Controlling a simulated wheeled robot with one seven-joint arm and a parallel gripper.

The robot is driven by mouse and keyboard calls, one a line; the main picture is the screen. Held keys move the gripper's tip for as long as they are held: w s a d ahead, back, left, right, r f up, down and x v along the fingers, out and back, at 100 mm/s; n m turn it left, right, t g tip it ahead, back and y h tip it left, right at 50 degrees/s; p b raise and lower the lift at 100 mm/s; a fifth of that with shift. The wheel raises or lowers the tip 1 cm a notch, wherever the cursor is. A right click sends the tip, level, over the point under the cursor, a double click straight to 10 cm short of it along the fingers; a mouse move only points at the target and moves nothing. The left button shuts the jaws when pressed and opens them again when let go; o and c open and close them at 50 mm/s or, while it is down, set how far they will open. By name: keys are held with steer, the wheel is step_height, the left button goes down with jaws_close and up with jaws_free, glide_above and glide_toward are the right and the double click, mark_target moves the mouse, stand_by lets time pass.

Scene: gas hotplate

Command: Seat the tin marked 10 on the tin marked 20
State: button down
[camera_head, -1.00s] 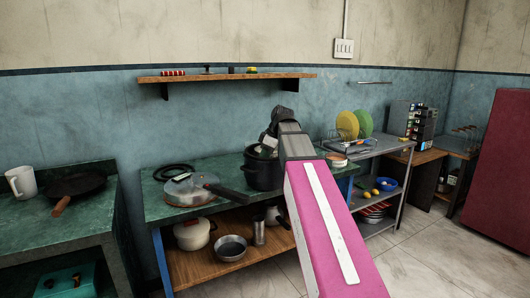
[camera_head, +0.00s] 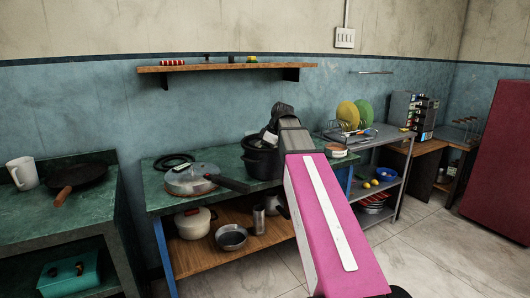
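My pink arm reaches forward from the bottom of the picture. My dark gripper (camera_head: 270,138) is at its far end, seen from behind, in front of or above the black pot (camera_head: 262,163). Its fingers are hidden or blend into the dark parts, so I cannot tell whether it is open or holds anything. I cannot make out a tin marked 10 or a tin marked 20; no number is readable. Small items stand on the wall shelf, among them a dark one (camera_head: 231,59) and a yellow-topped one (camera_head: 252,59), too small to identify.
The green counter (camera_head: 155,205) bears a lidded pan (camera_head: 190,180). A wooden shelf (camera_head: 200,68) hangs above it. A steel rack (camera_head: 385,140) with plates (camera_head: 347,114) stands right. A mug (camera_head: 23,172) and frying pan (camera_head: 78,172) are left. The floor at right is clear.

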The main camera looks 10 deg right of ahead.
steer(key=shift+s+d+f, duration=0.1)
steer(key=shift+s+f, duration=0.25)
steer(key=c, duration=1.2)
jaws_free()
